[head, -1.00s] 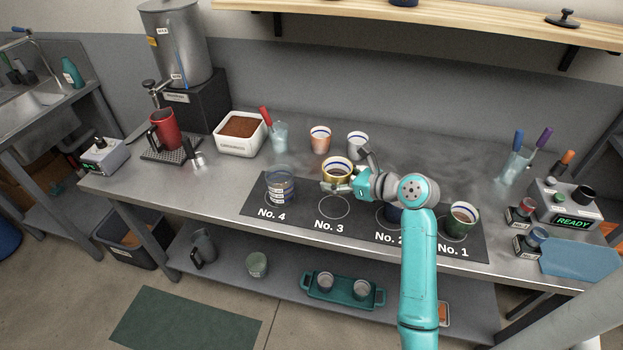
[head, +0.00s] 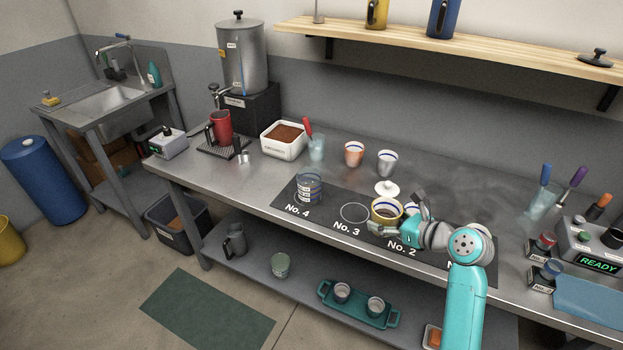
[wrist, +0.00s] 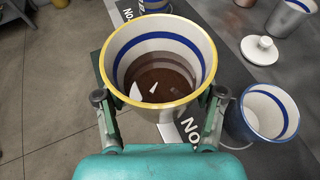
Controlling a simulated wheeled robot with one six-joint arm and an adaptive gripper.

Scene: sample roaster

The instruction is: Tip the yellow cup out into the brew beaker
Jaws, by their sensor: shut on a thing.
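My gripper (head: 387,226) is shut on the yellow cup (head: 385,212), a white cup with a yellow rim and a blue inner band. It holds the cup about upright, to the right of the No. 3 circle in the head view. In the wrist view, the cup (wrist: 160,45) sits between both fingers (wrist: 163,105) with dark brown contents and pale glints inside. The brew beaker (head: 308,188), clear glass with label bands, stands on the No. 4 spot, left of and apart from my gripper. Its inside is hard to make out.
A white lid (head: 387,189) lies behind the held cup. A blue cup (wrist: 267,113) stands close to its right in the wrist view. An orange cup (head: 354,153) and a grey cup (head: 387,162) stand farther back. The No. 3 circle (head: 354,213) is empty.

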